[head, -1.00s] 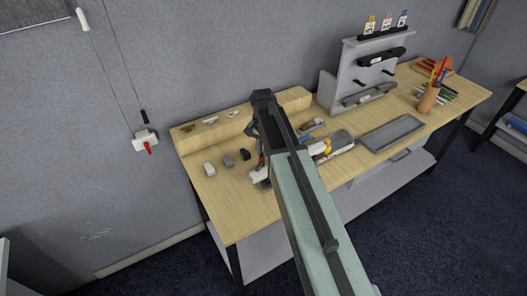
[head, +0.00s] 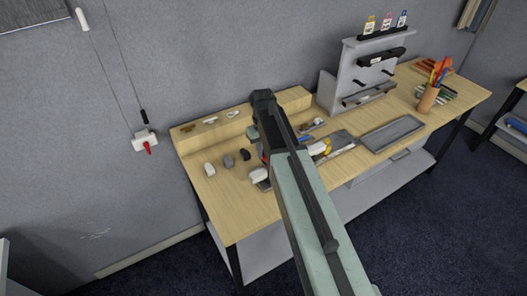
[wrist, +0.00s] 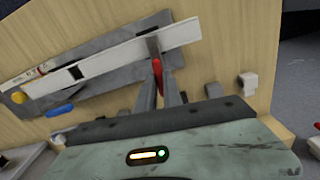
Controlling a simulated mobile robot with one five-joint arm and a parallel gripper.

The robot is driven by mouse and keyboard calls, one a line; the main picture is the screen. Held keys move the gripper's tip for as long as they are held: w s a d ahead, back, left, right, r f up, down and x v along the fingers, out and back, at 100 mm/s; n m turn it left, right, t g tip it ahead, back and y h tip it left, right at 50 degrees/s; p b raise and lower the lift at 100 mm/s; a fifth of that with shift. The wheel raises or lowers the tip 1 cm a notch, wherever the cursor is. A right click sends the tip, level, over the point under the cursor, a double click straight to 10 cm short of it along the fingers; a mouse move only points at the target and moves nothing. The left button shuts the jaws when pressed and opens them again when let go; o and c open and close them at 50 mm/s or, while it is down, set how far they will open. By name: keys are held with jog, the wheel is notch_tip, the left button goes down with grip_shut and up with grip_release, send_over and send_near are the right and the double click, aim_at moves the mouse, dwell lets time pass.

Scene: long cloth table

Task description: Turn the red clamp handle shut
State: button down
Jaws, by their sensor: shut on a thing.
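The red clamp handle (wrist: 157,78) shows in the wrist view as a thin red piece between the fingers of my gripper (wrist: 161,66). My gripper is shut on it. The handle sits at the edge of a long white bar (wrist: 108,66), which lies over a grey plate (wrist: 100,42) on the wooden tabletop. Much of the handle is hidden by the fingers. In the head view my arm covers most of the clamp, with only a white end (head: 259,175) showing beside it.
A grey tray (head: 392,133) lies to the right, with a grey rack (head: 350,75) behind. A wall box with its own red lever (head: 147,148) is at left.

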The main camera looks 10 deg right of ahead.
jog(key=shift+w+n, duration=0.1)
jog(key=shift+n, duration=0.6)
jog(key=c, duration=1.5)
grip_release()
jog(key=shift+r, duration=0.1)
notch_tip(320, 180, up, 8)
jog(key=p, duration=0.8)
jog(key=shift+f, duration=0.2)
